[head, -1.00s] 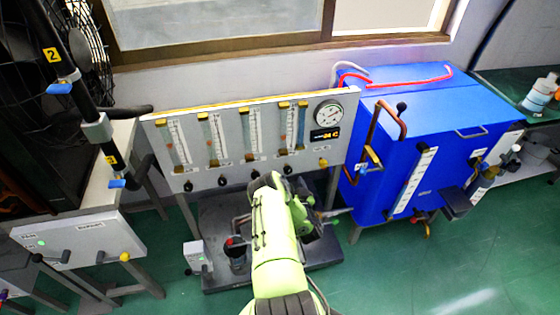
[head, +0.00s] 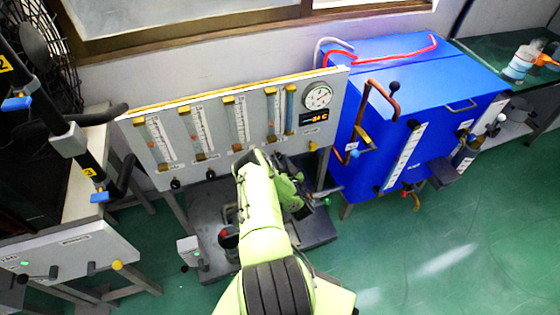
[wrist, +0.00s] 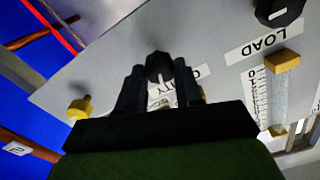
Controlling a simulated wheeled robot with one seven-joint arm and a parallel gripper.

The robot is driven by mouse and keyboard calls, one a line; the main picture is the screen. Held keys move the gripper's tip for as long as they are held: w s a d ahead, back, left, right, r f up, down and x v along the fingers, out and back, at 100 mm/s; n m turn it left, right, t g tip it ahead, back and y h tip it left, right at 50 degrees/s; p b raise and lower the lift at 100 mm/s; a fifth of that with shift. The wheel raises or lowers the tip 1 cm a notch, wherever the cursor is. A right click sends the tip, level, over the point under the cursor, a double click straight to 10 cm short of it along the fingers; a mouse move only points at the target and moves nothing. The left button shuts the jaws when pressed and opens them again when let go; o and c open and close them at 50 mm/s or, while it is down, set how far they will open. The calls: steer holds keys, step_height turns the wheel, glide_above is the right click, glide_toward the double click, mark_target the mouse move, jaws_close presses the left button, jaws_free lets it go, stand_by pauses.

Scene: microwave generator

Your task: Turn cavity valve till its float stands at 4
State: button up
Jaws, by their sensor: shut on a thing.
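The grey flowmeter panel (head: 222,140) stands ahead in the head view, with a row of upright scale tubes. The cavity valve is a black knob (wrist: 158,66) on the panel in the wrist view, its label partly hidden behind my gripper. My gripper (wrist: 159,74) is shut on this knob, one dark finger on each side. In the head view my arm hides the gripper and the knob. The rightmost tube (head: 272,112) stands above that spot; its float is too small to read. The LOAD label (wrist: 264,39) and a neighbouring black knob (wrist: 280,10) show in the wrist view.
A yellow knob (head: 312,146) sits right of the cavity valve, below a round gauge (head: 318,97). A blue cabinet (head: 440,85) with a copper pipe (head: 385,95) stands close on the right. Green floor (head: 400,245) is open at the front right.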

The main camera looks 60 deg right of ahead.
steer(key=shift+c, duration=0.4)
steer(key=shift+n, duration=0.8)
steer(key=o, duration=1)
steer(key=shift+o, duration=0.2)
